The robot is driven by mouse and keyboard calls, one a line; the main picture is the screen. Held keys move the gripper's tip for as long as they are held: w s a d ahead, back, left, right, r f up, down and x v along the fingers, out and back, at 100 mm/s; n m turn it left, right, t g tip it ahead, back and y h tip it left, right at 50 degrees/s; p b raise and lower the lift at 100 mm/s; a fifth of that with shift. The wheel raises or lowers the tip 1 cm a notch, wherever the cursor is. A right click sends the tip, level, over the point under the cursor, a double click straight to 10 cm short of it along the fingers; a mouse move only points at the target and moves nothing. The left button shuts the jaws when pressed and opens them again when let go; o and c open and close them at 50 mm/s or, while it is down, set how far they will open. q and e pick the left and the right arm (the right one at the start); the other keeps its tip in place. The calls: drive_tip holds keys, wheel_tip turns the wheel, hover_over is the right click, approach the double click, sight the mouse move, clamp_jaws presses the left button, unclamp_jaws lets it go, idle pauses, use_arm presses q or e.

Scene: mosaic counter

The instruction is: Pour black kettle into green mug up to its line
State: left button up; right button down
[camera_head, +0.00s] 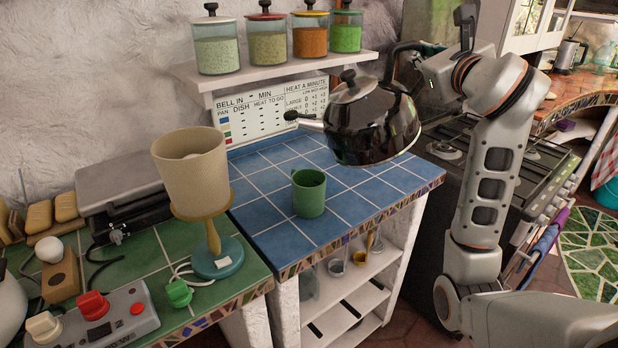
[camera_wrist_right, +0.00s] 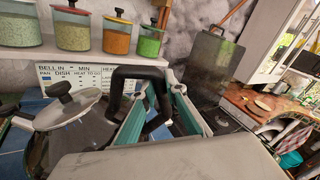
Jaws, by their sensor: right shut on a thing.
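The black kettle (camera_head: 371,127) is in the air over the right part of the blue tiled counter (camera_head: 262,207). It looks slightly tilted, with its spout pointing left toward the mug's side. My right gripper (camera_head: 425,52) is shut on the kettle's black handle; in the wrist view the handle (camera_wrist_right: 128,75) lies by the teal fingers (camera_wrist_right: 158,112). The green mug (camera_head: 309,194) stands upright on the blue tiles, below and left of the kettle, apart from it. The mug's line and contents cannot be made out. My left gripper is not in view.
A lamp (camera_head: 195,180) with a beige shade stands left of the mug on the green tiled counter. A shelf (camera_head: 280,78) with several jars is behind the kettle. A stove (camera_head: 448,152) is at the right. Blue tiles around the mug are clear.

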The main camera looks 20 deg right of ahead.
drive_tip(key=shift+s+d+r, duration=0.1)
drive_tip(key=shift+s+d, duration=0.1)
drive_tip(key=shift+d, duration=0.4)
drive_tip(key=shift+s+d+r, duration=0.1)
drive_tip(key=shift+s+d, duration=0.1)
drive_tip(key=shift+d, duration=0.35)
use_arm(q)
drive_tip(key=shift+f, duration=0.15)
use_arm(e)
drive_tip(key=shift+s+d, duration=0.2)
drive_tip(key=shift+d, duration=0.45)
use_arm(q)
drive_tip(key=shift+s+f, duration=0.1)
drive_tip(key=shift+b, duration=0.3)
use_arm(e)
drive_tip(key=shift+w+a+r+n+p, duration=0.1)
drive_tip(key=shift+a+r+n+p, duration=0.25)
drive_tip(key=shift+a, duration=0.3)
drive_tip(key=shift+w+a+r+n+p, duration=0.1)
drive_tip(key=shift+a+r+n+p, duration=0.2)
drive_tip(key=shift+a, duration=0.3)
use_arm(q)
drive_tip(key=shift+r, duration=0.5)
